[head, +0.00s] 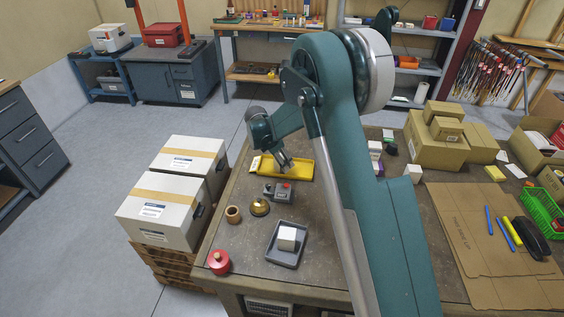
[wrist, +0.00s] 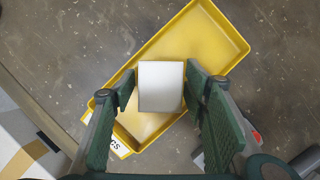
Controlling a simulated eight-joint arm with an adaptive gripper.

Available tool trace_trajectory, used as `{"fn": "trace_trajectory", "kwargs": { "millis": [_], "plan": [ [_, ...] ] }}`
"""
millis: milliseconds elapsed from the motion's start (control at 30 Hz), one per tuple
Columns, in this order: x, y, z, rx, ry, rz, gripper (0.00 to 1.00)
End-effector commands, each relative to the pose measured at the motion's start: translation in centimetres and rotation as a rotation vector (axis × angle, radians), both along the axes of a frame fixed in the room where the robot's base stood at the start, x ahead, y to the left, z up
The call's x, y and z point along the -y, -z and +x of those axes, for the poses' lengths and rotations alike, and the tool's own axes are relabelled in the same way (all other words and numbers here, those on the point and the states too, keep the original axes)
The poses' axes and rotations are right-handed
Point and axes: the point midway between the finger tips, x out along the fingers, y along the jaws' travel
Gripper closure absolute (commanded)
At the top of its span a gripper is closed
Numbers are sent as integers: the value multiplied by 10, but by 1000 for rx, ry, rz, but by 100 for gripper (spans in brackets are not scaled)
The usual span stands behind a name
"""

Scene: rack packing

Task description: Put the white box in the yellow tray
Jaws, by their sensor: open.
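The yellow tray (head: 302,168) lies on the workbench in the head view, under my gripper (head: 284,163). In the wrist view the yellow tray (wrist: 215,45) runs diagonally, with a white label at its lower left end. A white box (wrist: 160,86) is between the two fingers of my gripper (wrist: 160,92), in line with the tray. The fingers are open, one on each side of the box. I cannot tell whether the box rests on the tray floor. My arm and gripper hide the box in the head view. Another white box (head: 287,238) sits in a grey tray.
A grey device with a red button (head: 278,192), a brass bell-like object (head: 260,206) and a wooden ring (head: 233,214) stand just in front of the yellow tray. The grey tray (head: 273,257) and a red round pot (head: 219,262) are nearer. Cardboard boxes (head: 437,148) crowd the right.

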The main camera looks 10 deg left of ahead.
Motion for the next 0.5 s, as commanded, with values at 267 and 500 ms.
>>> {"fn": "trace_trajectory", "kwargs": {
  "millis": [267, 500],
  "plan": [
    [-9, -31, -9, 0, -1, 0, 55],
    [-20, -68, -20, -1, -2, -1, 55]
  ]
}}
